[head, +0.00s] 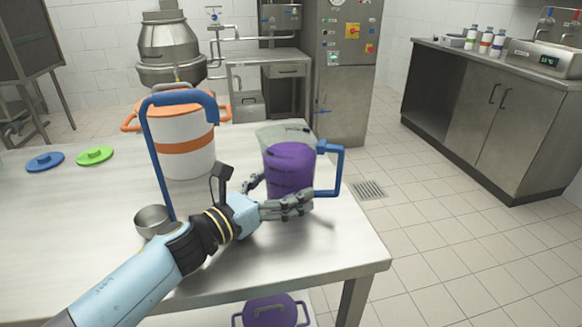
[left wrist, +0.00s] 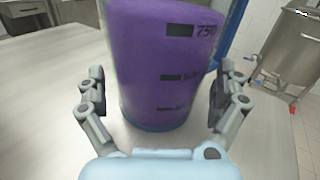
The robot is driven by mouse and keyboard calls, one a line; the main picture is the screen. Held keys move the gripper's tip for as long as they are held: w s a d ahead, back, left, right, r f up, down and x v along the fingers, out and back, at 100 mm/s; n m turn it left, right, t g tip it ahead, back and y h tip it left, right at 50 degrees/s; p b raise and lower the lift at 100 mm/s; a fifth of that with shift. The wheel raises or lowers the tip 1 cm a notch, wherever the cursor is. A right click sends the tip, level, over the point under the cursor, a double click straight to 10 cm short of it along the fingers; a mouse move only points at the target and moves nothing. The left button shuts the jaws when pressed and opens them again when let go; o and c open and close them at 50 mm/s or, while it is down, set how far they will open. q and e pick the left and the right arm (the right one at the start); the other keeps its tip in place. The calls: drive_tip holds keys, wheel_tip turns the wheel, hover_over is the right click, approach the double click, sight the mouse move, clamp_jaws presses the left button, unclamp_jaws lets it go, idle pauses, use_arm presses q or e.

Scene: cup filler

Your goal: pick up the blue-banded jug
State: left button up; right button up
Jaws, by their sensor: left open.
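The jug (head: 290,165) stands upright near the right end of the steel table, clear at the top with purple contents and a blue handle on its right in the head view. In the left wrist view the jug (left wrist: 165,65) fills the middle, with dark volume marks and a blue ring around its base. My left gripper (head: 281,192) is open, with one finger on each side of the jug's lower part. In the wrist view gaps show between the fingers (left wrist: 161,88) and the jug. My right gripper is in neither view.
A white pot (head: 187,161) with an orange band stands behind my left arm. A ladle with a blue handle and steel bowl (head: 153,220) is beside the wrist. Blue (head: 45,161) and green (head: 94,156) lids lie at the left. The table's right edge is close to the jug.

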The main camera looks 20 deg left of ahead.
use_arm(q)
drive_tip(key=shift+w+d, duration=0.2)
drive_tip(key=shift+w, duration=0.3)
drive_tip(key=shift+s, duration=0.1)
drive_tip(key=c, duration=1.4)
drive_tip(key=shift+r, duration=0.1)
drive_tip(key=shift+c, duration=0.2)
drive_tip(key=shift+r, duration=0.1)
